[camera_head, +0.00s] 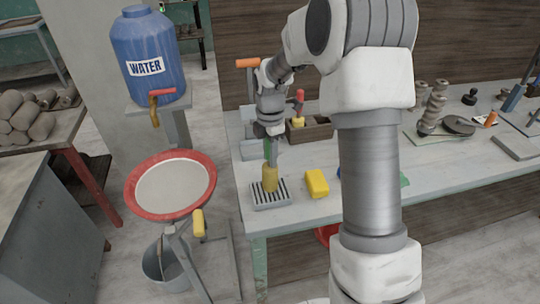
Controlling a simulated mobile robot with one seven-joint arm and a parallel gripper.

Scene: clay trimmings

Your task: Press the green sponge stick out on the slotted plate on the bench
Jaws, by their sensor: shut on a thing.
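My gripper (272,146) points down over the front left of the bench (330,205). It is shut on the green sponge stick, whose green handle (267,148) shows beside the fingers. The stick stands about upright with its yellow sponge end (270,178) down at the slotted plate (271,204). The sponge end appears to meet the plate; how hard it is pressed I cannot tell. The plate is grey with dark slots and lies near the bench's front left corner.
A yellow block (316,183) lies right of the plate. Behind stands a wooden box (310,131) with a red-handled stick (299,102). A red-rimmed basin (208,186) stands left of the bench, below a blue water barrel (150,50). My arm hides the bench's middle.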

